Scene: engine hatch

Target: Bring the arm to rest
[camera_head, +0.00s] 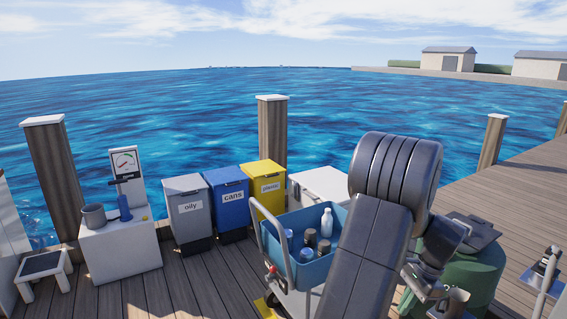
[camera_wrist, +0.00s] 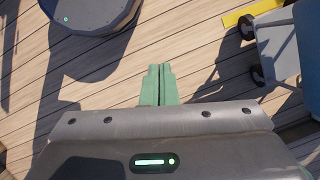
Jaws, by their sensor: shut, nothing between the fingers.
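My arm (camera_head: 365,255) is folded in front of the head camera, with its big rounded joint raised at right of centre. In the wrist view my gripper (camera_wrist: 158,72) shows as two green fingers pressed together, with nothing between them. They point over bare deck planks (camera_wrist: 200,50) and touch nothing that I can see. In the head view the wrist hangs at the right of the arm, in front of a green drum (camera_head: 480,275); the fingertips cannot be made out clearly there.
A cart with a blue tray (camera_head: 310,272) holding bottles and cans stands close left of my arm. Behind are a grey oily bin (camera_head: 190,208), a blue cans bin (camera_head: 229,197) and a yellow bin (camera_head: 265,187). A dark clipboard (camera_head: 470,230) lies on the drum.

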